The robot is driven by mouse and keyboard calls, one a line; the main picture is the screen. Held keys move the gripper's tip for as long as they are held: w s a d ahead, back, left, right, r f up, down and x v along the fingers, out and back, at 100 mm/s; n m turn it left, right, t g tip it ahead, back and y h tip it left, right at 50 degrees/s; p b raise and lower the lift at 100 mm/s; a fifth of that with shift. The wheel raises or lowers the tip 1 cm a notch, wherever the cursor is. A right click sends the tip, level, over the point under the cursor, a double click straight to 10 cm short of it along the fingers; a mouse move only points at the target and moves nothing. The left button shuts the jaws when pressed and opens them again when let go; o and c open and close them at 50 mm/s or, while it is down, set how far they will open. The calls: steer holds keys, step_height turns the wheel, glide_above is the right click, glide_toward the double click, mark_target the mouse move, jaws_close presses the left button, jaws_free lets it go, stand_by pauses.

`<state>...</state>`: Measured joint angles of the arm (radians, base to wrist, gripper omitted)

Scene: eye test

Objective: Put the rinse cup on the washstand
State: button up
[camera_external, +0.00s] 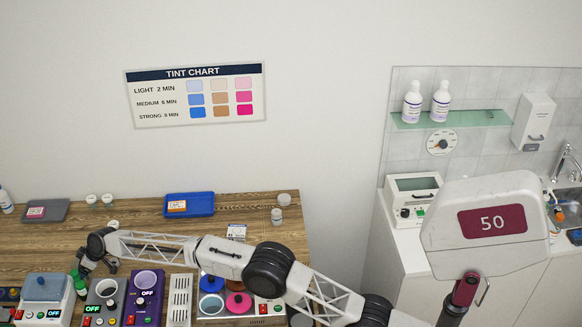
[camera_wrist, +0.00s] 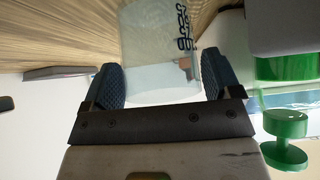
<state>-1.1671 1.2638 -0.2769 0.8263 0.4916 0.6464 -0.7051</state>
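A translucent pale cup (camera_wrist: 158,35) with dark lettering stands out between my finger pads in the wrist view; I take it for the rinse cup. My gripper (camera_wrist: 164,85) has one dark ribbed pad against each side of it, and the cup fills the gap. The washstand (camera_external: 560,206), with a basin and tap, is at the far right, partly hidden by my arm's base.
On the wooden table (camera_external: 140,233) stand a blue tray (camera_external: 190,204), a grey tray (camera_external: 45,211), small jars and several devices (camera_external: 146,291) along the front. A white box device (camera_external: 412,198) is on the right counter. A glass shelf (camera_external: 450,120) holds two bottles.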

steer(key=c, duration=0.6)
steer(key=shift+r, duration=0.1)
step_height(320, 180, up, 10)
stand_by(0.4)
stand_by(0.5)
